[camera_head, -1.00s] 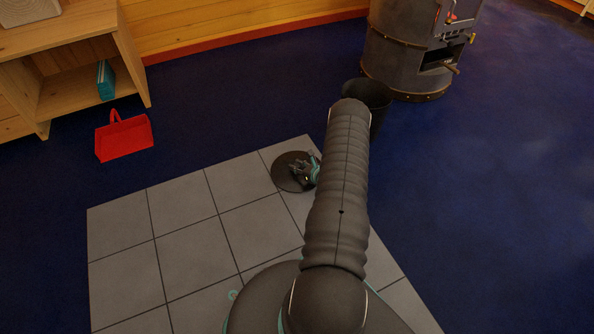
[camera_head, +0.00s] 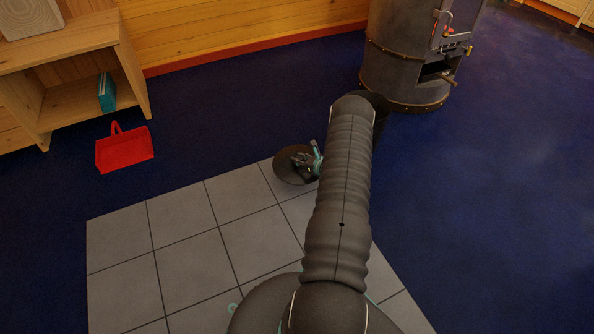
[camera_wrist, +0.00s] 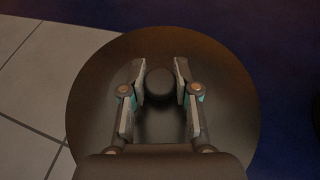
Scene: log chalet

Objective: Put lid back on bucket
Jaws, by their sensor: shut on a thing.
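The lid (camera_head: 283,168) is a dark round disc, seen left of my arm over the far edge of the grey tiles. In the wrist view the lid (camera_wrist: 225,75) fills the middle, with a round dark knob (camera_wrist: 160,86) at its centre. My gripper (camera_head: 308,160) is shut on the lid's knob, one finger on each side of it in the wrist view (camera_wrist: 160,72). The dark bucket (camera_head: 381,112) stands on the blue floor in front of the stove, mostly hidden behind my arm. Its opening cannot be made out.
A dark metal stove (camera_head: 405,55) stands at the back, close behind the bucket. A red dustpan (camera_head: 124,152) lies on the blue floor at left, near a wooden shelf (camera_head: 75,55). The floor right of my arm is clear.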

